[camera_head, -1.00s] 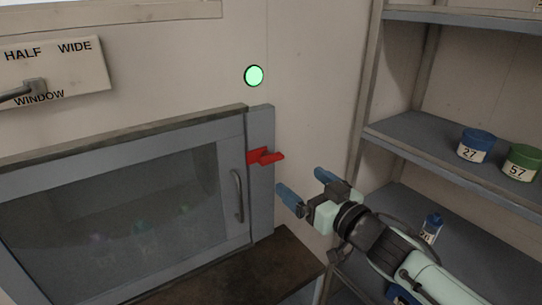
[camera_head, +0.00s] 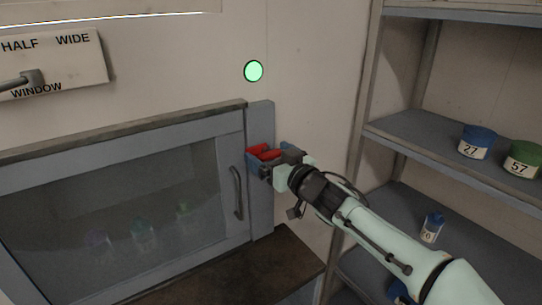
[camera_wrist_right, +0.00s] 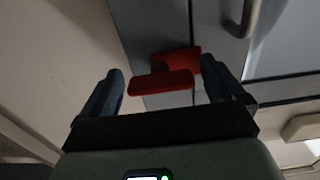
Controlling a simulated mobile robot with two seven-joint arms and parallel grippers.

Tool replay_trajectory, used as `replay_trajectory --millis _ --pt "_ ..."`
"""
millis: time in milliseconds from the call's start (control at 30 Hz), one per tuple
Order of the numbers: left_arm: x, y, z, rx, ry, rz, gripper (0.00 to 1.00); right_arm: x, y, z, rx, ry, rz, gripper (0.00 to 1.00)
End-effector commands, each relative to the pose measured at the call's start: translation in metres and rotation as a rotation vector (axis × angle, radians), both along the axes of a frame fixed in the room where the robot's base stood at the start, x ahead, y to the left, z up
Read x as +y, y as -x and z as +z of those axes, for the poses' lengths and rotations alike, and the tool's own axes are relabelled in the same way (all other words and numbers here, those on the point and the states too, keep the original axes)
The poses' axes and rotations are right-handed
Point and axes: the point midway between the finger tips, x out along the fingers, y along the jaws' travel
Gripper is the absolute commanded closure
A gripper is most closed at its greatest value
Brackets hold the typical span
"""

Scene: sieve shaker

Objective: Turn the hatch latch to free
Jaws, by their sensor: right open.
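The red hatch latch (camera_head: 259,150) sits on the grey frame post at the right side of the glass hatch (camera_head: 130,205). My right gripper (camera_head: 268,157) is at the latch, with its blue fingers open around it. In the right wrist view the red latch (camera_wrist_right: 163,84) lies between the two spread fingertips of my right gripper (camera_wrist_right: 170,85). I cannot tell whether a finger touches it. The hatch is closed, and its curved handle (camera_head: 237,192) stands left of the post. My left gripper is not in view.
A green round light (camera_head: 253,71) is on the wall above the latch. A lever plate marked HALF, WIDE and WINDOW (camera_head: 65,65) is at upper left. A shelf rack (camera_head: 410,135) with numbered jars stands at the right. A dark ledge (camera_head: 245,265) lies below the hatch.

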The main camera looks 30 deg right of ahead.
Motion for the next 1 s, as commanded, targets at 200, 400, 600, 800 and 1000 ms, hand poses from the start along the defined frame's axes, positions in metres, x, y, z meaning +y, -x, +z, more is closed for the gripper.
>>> replay_trajectory --millis 200,400,600,800,1000 --pt "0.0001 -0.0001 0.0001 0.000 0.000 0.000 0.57 0.0000 0.0003 -0.0001 0.000 0.000 0.000 0.47" --pt "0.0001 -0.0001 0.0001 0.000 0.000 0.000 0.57 0.0000 0.0004 -0.0001 0.000 0.002 0.000 0.60" --pt "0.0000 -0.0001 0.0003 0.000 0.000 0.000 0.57 -0.0001 0.0005 -0.0002 -0.003 0.039 0.000 0.60" --pt "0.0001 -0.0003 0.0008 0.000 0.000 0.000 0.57 0.0006 0.0004 0.0000 -0.011 0.146 0.001 0.60" --pt "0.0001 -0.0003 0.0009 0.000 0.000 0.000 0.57 0.0003 0.0004 -0.0002 -0.025 0.317 0.001 0.60"
